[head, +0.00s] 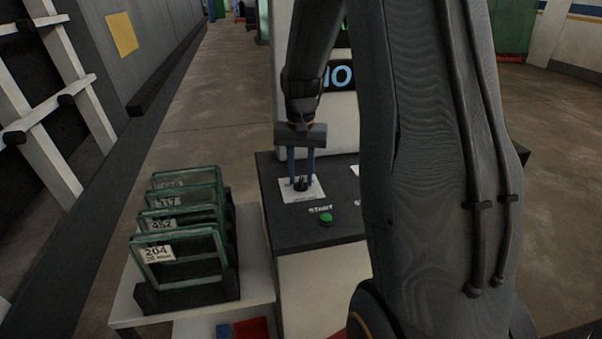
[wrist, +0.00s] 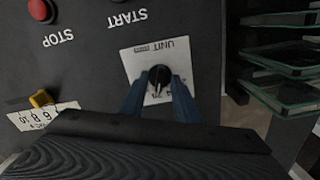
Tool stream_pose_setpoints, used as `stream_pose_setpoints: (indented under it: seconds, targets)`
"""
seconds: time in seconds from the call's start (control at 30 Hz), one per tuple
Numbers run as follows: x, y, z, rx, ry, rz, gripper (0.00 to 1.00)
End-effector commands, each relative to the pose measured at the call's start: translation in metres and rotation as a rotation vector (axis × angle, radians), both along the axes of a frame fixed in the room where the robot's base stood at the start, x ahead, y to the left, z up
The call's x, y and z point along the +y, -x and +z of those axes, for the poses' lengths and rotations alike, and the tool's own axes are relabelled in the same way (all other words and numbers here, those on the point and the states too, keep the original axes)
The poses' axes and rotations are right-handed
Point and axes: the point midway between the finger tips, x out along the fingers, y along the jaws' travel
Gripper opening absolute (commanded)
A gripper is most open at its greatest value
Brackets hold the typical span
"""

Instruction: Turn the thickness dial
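A black knob (wrist: 160,76) sits on a white plate (wrist: 149,58) marked UNIT in the wrist view. The knob (head: 301,184) and its plate (head: 288,194) also show in the head view, on the dark panel. My gripper (wrist: 159,84) has its two blue fingers on either side of this knob. The fingers are apart, with some white plate visible beside the knob; contact is not clear. In the head view my gripper (head: 301,178) points down at it.
A red STOP button (wrist: 40,10) lies on the panel in the wrist view. A green START button (head: 326,219) is in front of the plate. Several glass panes (head: 180,243) with number labels stand in racks on the table (head: 262,287) at left. My arm hides the panel's right part.

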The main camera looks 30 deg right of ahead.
Motion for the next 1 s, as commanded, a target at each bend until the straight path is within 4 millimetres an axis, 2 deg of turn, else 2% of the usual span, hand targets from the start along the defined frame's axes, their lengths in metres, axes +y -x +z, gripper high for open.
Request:
stream_pose_setpoints:
  seconds: [0.27, 0.43, 0.77, 1.0]
  targets:
    - [0.0001, 0.0002, -0.002, 0.0, 0.0, 0.0, 0.28]
    - [0.0001, 0.0, -0.0018, 0.0, 0.0, 0.0, 0.0]
    - [0.0001, 0.0001, -0.0013, 0.0, 0.0, 0.025, 0.0]
    - [-0.0001, -0.0002, -0.0001, 0.0, 0.0, 0.144, 0.0]
